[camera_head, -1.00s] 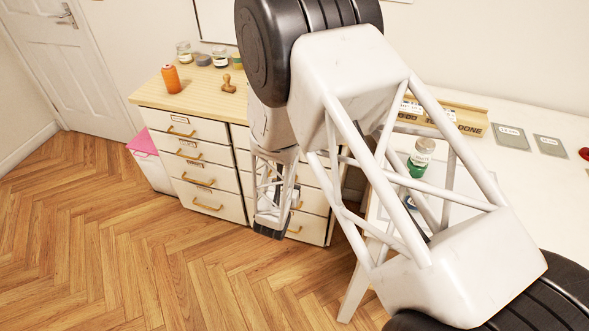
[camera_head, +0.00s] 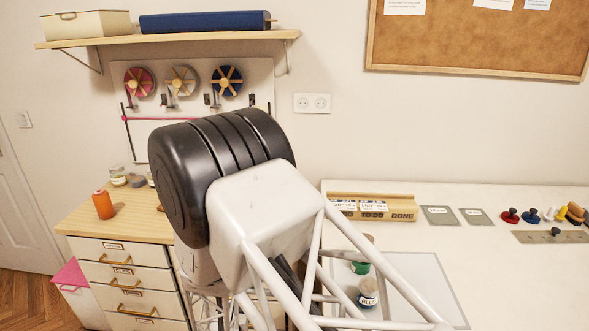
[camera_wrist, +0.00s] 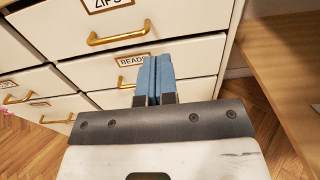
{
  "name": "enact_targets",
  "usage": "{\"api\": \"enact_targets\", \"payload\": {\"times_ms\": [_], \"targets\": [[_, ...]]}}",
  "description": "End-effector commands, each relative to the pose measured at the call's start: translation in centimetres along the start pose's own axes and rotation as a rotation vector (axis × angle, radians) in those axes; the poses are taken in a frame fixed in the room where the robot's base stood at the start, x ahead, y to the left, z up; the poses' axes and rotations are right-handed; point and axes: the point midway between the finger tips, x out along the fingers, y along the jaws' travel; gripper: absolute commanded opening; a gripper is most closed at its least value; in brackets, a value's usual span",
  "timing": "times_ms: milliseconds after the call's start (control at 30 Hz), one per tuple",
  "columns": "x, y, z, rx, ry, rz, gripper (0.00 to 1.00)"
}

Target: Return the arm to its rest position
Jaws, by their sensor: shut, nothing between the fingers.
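My arm stands in the middle of the head view, a white lattice link with a black joint in front of the drawer cabinet. My gripper (camera_wrist: 153,80) shows in the wrist view with its two blue fingers together and nothing between them. It is in front of the cabinet's drawer fronts (camera_wrist: 195,67), near drawers labelled "ZIPS" and "BEADS"; whether it touches them I cannot tell. In the head view the gripper is hidden behind or below my arm.
The white table (camera_head: 500,270) at right holds jars, a "TO DO/DONE" tray (camera_head: 404,206) and buttons or knobs. A shelf (camera_head: 200,39) hangs above.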

Motion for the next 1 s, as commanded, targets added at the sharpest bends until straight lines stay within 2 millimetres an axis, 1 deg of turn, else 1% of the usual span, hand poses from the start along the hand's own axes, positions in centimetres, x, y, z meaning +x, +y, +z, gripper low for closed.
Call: {"api": "enact_targets", "payload": {"times_ms": [167,267,367,400,533,600,667,700,767,800,867,900,1000], "targets": [[1.2,-2.3,2.5,0.038,-0.001,-0.088,0.00],[2.1,-4.8,4.6,0.076,0.004,-0.177,0.00],[2.9,-8.0,7.3,0.130,0.007,-0.290,0.00],[3.1,-9.3,8.5,0.155,0.009,-0.339,0.00],[3.5,-14.2,12.2,0.244,0.015,-0.504,0.00],[3.2,-16.7,14.0,0.296,0.020,-0.590,0.00],[2.9,-18.8,15.4,0.342,0.023,-0.664,0.00],[2.7,-20.3,16.4,0.376,0.025,-0.713,0.00],[2.1,-22.3,17.8,0.426,0.027,-0.784,0.00],[1.7,-23.6,18.7,0.460,0.029,-0.831,0.00],[1.0,-25.5,19.9,0.513,0.031,-0.899,0.00],[0.4,-26.7,20.7,0.548,0.033,-0.945,0.00],[-1.2,-29.6,22.6,0.643,0.036,-1.055,0.00]]}}
